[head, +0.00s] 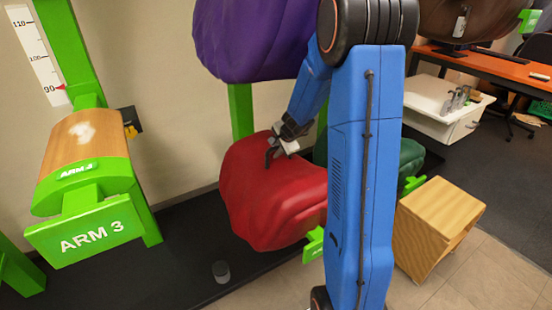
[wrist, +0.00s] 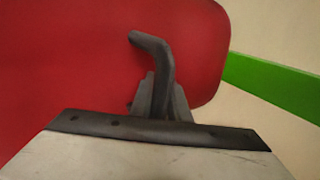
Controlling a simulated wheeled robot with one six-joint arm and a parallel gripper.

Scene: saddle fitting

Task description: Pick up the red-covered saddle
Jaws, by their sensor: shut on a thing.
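The red-covered saddle (head: 270,200) sits low on a green stand in the middle of the head view, partly hidden behind my blue arm. Its red cover (wrist: 70,60) fills most of the wrist view. My gripper (head: 274,150) is at the upper part of the red cover, touching it, and is shut on the saddle. In the wrist view, a dark bent finger of my gripper (wrist: 152,75) lies against the red cover. The exact grip on the cover is hard to make out.
A purple-covered saddle (head: 250,40) hangs just above. A green-covered saddle (head: 408,160) is partly hidden behind my arm. An empty rack labelled ARM 3 (head: 90,235) stands at left. A wooden box (head: 440,215) and a white sink (head: 435,105) are at right. A small grey cup (head: 221,271) is on the dark mat.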

